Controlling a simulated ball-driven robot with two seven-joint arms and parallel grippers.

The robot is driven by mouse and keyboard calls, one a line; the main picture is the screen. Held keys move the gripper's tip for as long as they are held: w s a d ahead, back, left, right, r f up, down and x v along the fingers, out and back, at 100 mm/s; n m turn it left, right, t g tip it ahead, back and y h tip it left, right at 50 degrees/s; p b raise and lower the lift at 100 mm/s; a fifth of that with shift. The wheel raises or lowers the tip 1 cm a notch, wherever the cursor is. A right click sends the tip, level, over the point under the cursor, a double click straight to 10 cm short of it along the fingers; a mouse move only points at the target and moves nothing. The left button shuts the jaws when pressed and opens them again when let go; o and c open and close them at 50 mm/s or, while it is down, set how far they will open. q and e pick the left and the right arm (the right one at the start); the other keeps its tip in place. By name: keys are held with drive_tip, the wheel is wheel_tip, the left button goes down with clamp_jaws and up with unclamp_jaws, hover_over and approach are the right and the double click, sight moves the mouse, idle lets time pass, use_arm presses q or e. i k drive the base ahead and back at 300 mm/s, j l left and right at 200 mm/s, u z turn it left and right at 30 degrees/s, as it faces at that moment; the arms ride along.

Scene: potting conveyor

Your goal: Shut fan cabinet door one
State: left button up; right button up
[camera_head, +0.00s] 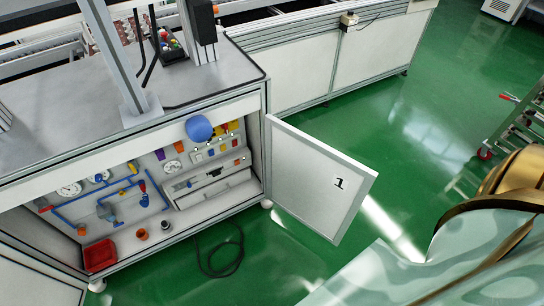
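The fan cabinet door one (305,185) is a white panel with a black "1" near its outer edge. It stands open, hinged at the right side of the cabinet (225,105) opening, and swings out to the right over the floor. The cabinet interior is exposed, with gauges, blue pipes and valves. Neither of my grippers is in view; my own arm links fill the lower right corner, apart from the door in the picture.
A red bin (100,256) sits low at the front of the cabinet. A dark cable (222,250) lies on the green floor (270,270) left of the door. A cart (525,125) stands at the right. The floor beyond the door is clear.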

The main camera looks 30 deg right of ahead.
sight(321, 187)
drive_tip(key=l+u, duration=0.45)
drive_tip(key=k+l+u, duration=0.1)
drive_tip(key=l+u, duration=0.2)
drive_tip(key=u, duration=0.15)
drive_tip(key=k+l+u, duration=0.1)
drive_tip(key=l+u, duration=0.35)
drive_tip(key=k+l, duration=0.2)
drive_tip(key=l, duration=0.2)
drive_tip(key=k+l, duration=0.25)
drive_tip(key=l, duration=0.15)
drive_tip(key=k+l, duration=0.2)
drive_tip(key=l, duration=0.2)
drive_tip(key=k+l, duration=0.2)
drive_tip(key=l, duration=0.2)
drive_tip(key=k+l, duration=0.2)
drive_tip(key=l, duration=0.2)
drive_tip(key=k+l, duration=0.25)
drive_tip(key=l, duration=0.15)
